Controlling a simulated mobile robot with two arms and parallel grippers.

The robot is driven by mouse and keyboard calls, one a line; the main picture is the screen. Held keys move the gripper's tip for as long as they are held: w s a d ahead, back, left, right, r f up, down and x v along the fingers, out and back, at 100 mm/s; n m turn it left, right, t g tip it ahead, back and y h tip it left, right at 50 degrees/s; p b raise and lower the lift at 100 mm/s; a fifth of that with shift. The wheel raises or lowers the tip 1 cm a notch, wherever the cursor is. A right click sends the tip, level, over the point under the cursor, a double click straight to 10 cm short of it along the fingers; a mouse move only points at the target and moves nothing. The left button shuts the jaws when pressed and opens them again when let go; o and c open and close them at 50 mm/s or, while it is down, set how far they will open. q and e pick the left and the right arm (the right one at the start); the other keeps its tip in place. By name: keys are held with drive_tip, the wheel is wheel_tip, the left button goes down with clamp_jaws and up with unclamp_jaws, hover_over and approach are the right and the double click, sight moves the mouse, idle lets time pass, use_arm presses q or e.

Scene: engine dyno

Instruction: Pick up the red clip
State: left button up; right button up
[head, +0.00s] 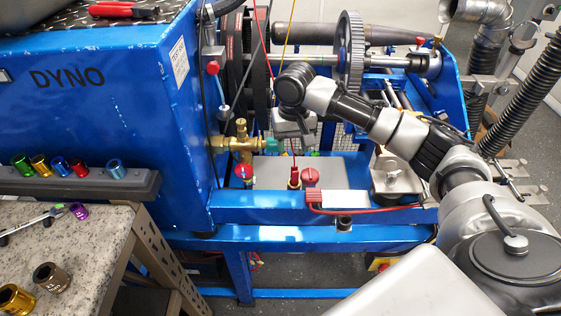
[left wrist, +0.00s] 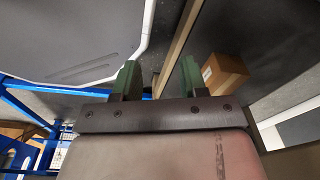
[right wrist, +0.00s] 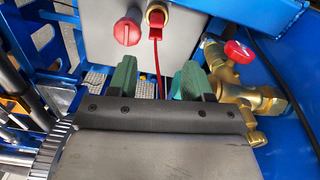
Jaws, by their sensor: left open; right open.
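The red clip (head: 294,178) stands upright on a grey box, with a thin red lead, in the middle of the head view. In the right wrist view the red clip (right wrist: 156,33) sits on a brass fitting, beyond and between the fingertips. My right gripper (head: 299,147) hangs above the box, pointing down; its green fingers (right wrist: 157,80) are apart with nothing gripped. The red lead passes between or behind them; I cannot tell which. My left gripper (left wrist: 160,77) is open and empty in the left wrist view, away from the clip; the head view does not show it.
A red knob (head: 311,176) stands just right of the clip on the grey box (head: 268,172). A brass valve (head: 240,145) stands close on the left. A blue frame (head: 270,207) borders the front, and a gear wheel (head: 350,55) stands behind. A cardboard box (left wrist: 225,73) shows near my left gripper.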

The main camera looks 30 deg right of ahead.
sight(295, 169)
drive_tip(key=f, duration=0.2)
drive_tip(key=s+f, duration=0.1)
drive_tip(key=f, duration=0.1)
drive_tip(key=shift+s+f, duration=0.15)
drive_tip(key=shift+s, duration=0.05)
drive_tip(key=shift+w+f, duration=0.1)
drive_tip(key=shift+f, duration=0.25)
wheel_tip(295, 169, down, 4)
drive_tip(key=shift+d+f, duration=0.1)
drive_tip(key=shift+f, duration=0.25)
drive_tip(key=shift+c, duration=0.6)
use_arm(q)
drive_tip(key=s, duration=0.3)
drive_tip(key=shift+s+r, duration=0.2)
drive_tip(key=shift+s, duration=0.15)
use_arm(e)
drive_tip(key=c, duration=0.7)
